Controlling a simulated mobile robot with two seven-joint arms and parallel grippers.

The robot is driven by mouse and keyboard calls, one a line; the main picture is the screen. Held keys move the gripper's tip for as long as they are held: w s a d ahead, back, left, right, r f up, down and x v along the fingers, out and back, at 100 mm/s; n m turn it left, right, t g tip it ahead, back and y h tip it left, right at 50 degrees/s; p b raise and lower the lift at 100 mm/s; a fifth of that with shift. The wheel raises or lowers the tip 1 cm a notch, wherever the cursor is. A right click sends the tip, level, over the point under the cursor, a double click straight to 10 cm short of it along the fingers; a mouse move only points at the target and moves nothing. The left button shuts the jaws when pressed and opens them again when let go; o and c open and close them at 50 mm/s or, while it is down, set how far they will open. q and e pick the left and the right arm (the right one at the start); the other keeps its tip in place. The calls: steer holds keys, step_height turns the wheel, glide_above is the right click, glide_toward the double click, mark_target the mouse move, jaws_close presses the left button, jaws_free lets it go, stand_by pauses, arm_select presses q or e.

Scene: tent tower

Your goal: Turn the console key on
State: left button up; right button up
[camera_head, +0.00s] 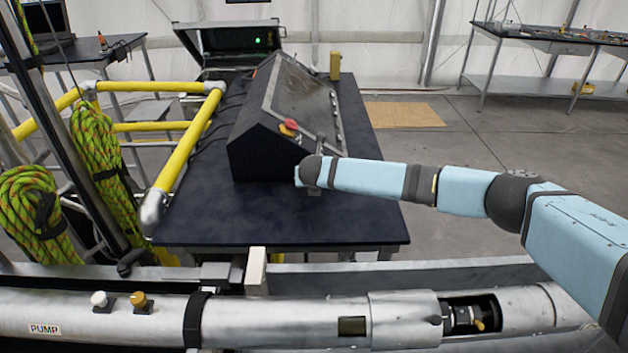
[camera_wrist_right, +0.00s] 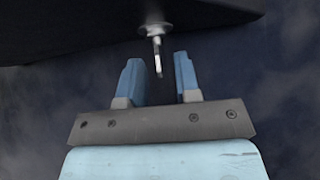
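The dark console (camera_head: 250,150) with a sloped panel stands on a dark table. In the right wrist view a thin metal key (camera_wrist_right: 157,52) sticks out from a round metal fitting (camera_wrist_right: 155,29) on a dark surface. My right gripper (camera_wrist_right: 158,66) is open, its two blue fingers apart on either side of the key's end, with gaps visible. In the head view my right arm reaches in from the right to the console's near right end. Its fingers cannot be made out there, and the key is not clearly visible. My left gripper is not in view.
A red knob (camera_head: 291,124) sits on the console panel near the arm's end. Yellow rails (camera_head: 190,140) stand left of the table (camera_head: 280,228). A metal pipe marked PUMP (camera_head: 250,318) crosses the front. An open case (camera_head: 235,50) with a green light is behind.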

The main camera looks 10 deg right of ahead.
jaws_close()
steer(key=shift+r, duration=0.1)
steer(key=shift+d+m+y+p, duration=0.15)
steer(key=shift+m+y+p, duration=0.2)
steer(key=shift+p, duration=0.2)
steer(key=shift+d+m+t+y+p, duration=0.1)
steer(key=shift+m+t+y+p, duration=0.25)
steer(key=shift+y+p, duration=0.35)
steer(key=shift+d+m+t+y, duration=0.1)
steer(key=shift+m+t+y, duration=0.15)
steer(key=shift+m+y, duration=0.5)
steer(key=shift+y, duration=0.8)
